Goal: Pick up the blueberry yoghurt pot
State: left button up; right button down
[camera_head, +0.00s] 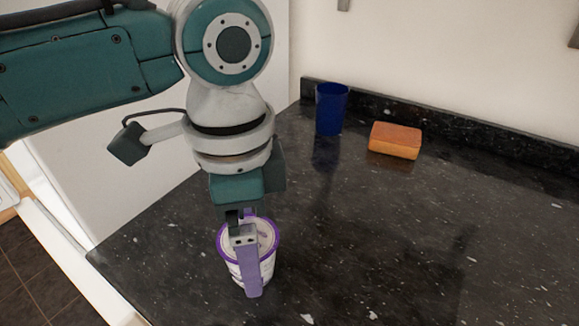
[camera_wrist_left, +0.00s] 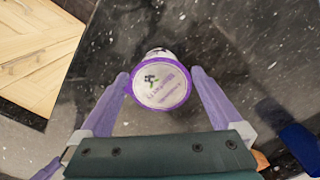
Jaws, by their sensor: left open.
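The blueberry yoghurt pot (camera_head: 268,264), white with a purple rim and a printed lid, stands upright on the dark granite worktop near its front left corner. In the left wrist view its round lid (camera_wrist_left: 163,88) lies between my two purple fingers. My left gripper (camera_head: 248,258) points down over the pot, open, with one finger on the near side and the other on the far side. The near finger hides part of the pot's wall in the head view. In the left wrist view my gripper (camera_wrist_left: 160,76) shows no clear contact with the pot. My right gripper is out of view.
A dark blue cup (camera_head: 332,108) and an orange sponge (camera_head: 395,140) stand at the back of the worktop (camera_head: 420,240), clear of the pot. The cup also shows in the left wrist view (camera_wrist_left: 300,145). The worktop's left edge is close to the pot; the right side is free.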

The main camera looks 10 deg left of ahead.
pick_arm(q)
jog(key=c, duration=1.2)
jog(key=shift+r, duration=0.1)
jog(key=shift+c, duration=0.5)
jog(key=shift+r, duration=0.1)
